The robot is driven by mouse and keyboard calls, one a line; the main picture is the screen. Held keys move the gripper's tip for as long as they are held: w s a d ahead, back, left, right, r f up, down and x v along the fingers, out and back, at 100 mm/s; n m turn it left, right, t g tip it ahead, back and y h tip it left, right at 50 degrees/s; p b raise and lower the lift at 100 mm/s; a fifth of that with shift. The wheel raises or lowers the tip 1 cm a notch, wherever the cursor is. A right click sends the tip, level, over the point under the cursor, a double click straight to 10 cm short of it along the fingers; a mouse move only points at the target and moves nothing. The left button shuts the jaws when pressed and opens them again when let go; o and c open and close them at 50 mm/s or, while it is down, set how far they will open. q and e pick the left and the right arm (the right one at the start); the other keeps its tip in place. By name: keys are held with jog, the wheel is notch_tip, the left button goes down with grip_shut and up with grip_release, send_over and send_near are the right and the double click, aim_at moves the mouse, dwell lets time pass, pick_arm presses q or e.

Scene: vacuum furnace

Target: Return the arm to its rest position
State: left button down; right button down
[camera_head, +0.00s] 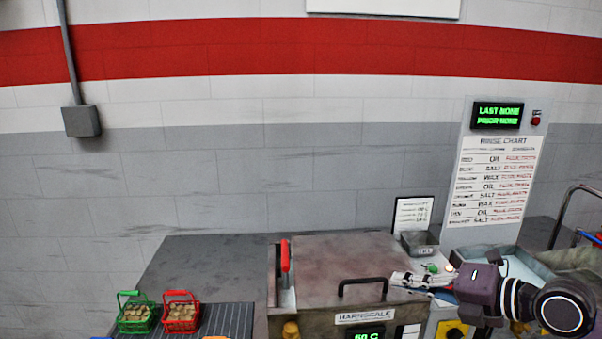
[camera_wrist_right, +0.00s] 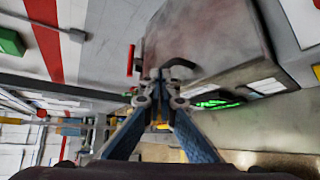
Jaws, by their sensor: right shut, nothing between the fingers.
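My right arm comes in at the lower right of the head view. Its gripper (camera_head: 408,281) points left, in front of the right side of the grey lidded machine (camera_head: 330,250). The fingers are shut and empty. In the right wrist view the shut gripper (camera_wrist_right: 160,88) is seen from behind, with the machine (camera_wrist_right: 205,40) and its green display beyond the fingertips. I cannot tell the exact gap between fingertips and machine. My left gripper shows in neither view.
The machine has a black lid handle (camera_head: 363,283) and a red lever (camera_head: 285,257). Green (camera_head: 136,315) and red (camera_head: 181,313) baskets with brownish pieces stand at left. A metal tray (camera_head: 483,258) lies behind my right arm, below the rinse chart (camera_head: 494,178). A cart rail (camera_head: 562,215) stands far right.

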jog(key=s+a+r+m+t+y, duration=0.3)
jog(key=a+r+m+t+y, duration=0.15)
jog(key=a+r, duration=0.25)
jog(key=d+f+m+t+h, duration=0.25)
jog(key=d+m+h, duration=0.35)
jog(key=m, duration=0.3)
jog(key=d+f+m+t+h, duration=0.2)
jog(key=d+m+t+h, duration=0.2)
jog(key=d+m+h, duration=0.4)
jog(key=s+d+f+m+g+h, duration=0.25)
jog(key=f+m+g, duration=0.3)
jog(key=f, duration=0.65)
jog(key=s+a+f+m+g, duration=0.25)
jog(key=s+f+g, duration=0.35)
jog(key=s+f, duration=0.7)
jog(key=s+a+f+g+y, duration=0.2)
jog(key=s+a+f+g, duration=0.15)
jog(key=s, duration=0.35)
jog(key=s+a+f+g+y, duration=0.1)
jog(key=s+a+f+g, duration=0.25)
jog(key=s+f, duration=0.2)
notch_tip(320, 180, down, 26)
jog(key=s, duration=0.2)
jog(key=s+d+f+g, duration=0.1)
jog(key=s+d+f, duration=0.2)
jog(key=s+f, duration=1.3)
jog(key=shift+s+n, duration=0.35)
jog(key=shift+s, duration=0.25)
